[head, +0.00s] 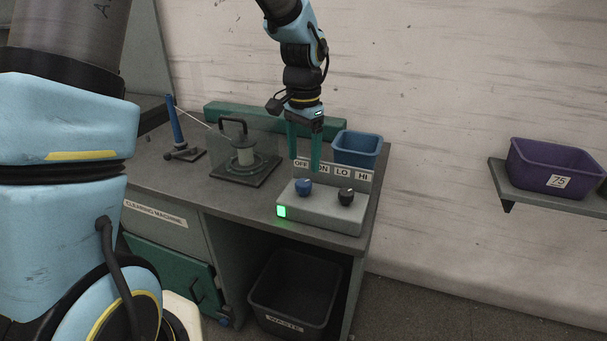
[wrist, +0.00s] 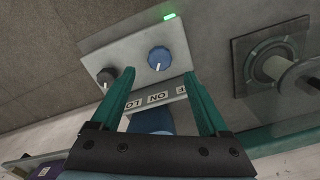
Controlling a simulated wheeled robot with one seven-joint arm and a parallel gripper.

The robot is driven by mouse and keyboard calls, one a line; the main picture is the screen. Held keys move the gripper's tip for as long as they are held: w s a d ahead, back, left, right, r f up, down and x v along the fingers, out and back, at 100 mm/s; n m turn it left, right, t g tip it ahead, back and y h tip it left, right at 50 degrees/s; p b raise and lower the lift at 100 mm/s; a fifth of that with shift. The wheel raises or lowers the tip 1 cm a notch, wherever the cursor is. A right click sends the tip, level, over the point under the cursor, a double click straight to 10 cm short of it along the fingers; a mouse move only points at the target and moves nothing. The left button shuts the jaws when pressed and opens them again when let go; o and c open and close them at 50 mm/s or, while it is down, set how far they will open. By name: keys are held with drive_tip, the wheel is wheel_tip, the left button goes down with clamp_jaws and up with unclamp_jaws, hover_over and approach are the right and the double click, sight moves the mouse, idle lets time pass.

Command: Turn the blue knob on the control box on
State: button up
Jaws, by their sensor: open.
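The control box (head: 322,212) is light grey and sits at the table's right front corner, with a back plate labelled OFF, ON, LO and HI. The blue knob (head: 304,187) is on its left; in the wrist view the blue knob (wrist: 159,58) shows a white pointer mark. A black knob (head: 346,196) is to its right. A green light (head: 282,211) glows on the box front. My gripper (head: 304,164) points down above the back of the box, fingers apart and empty. In the wrist view, my gripper (wrist: 160,80) has the blue knob beyond its fingertips, apparently not touching.
A blue bin (head: 357,148) stands behind the box. A winder with a handle (head: 233,130) and a blue post (head: 175,122) are to the left. A black waste bin (head: 292,290) is under the table. A purple bin (head: 555,172) sits on a wall shelf at right.

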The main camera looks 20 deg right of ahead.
sight(303, 183)
drive_tip(key=shift+r, duration=2.15)
drive_tip(key=s+a+f+n, duration=0.2)
drive_tip(key=a+n, duration=0.4)
drive_tip(key=a, duration=0.9)
drive_tip(key=s+a+f+n+t, duration=0.1)
drive_tip(key=a+n, duration=0.5)
drive_tip(key=a, duration=0.9)
drive_tip(key=shift+s+a+f+n+t, duration=0.2)
drive_tip(key=shift+s+f+n+t, duration=0.1)
drive_tip(key=shift+s+f, duration=0.2)
